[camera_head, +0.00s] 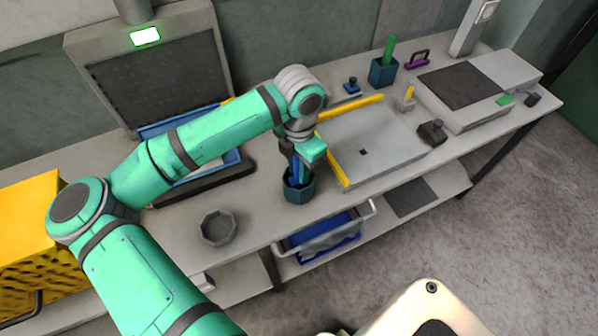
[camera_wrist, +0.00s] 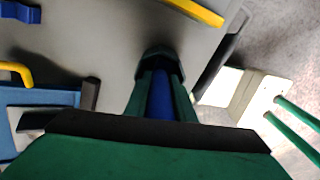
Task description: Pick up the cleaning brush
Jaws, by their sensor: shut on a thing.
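My gripper (camera_head: 298,164) is over the front edge area of the bench, pointing down into a dark teal faceted cup (camera_head: 299,194). It is shut on a blue upright handle, which I take as the cleaning brush (camera_head: 294,173). In the wrist view the blue handle (camera_wrist: 160,98) lies between my two green fingers, with the dark cup (camera_wrist: 160,62) around its far end. The brush's lower end is inside the cup or hidden by it. I cannot tell whether it touches the cup floor.
A grey tray with yellow edges (camera_head: 375,150) stands just right of the cup. A grey octagonal bowl (camera_head: 218,228) is at left. Another teal cup (camera_head: 382,72) with a green stick stands behind. A yellow crate (camera_head: 28,190) is far left. A blue bin (camera_head: 325,235) hangs below.

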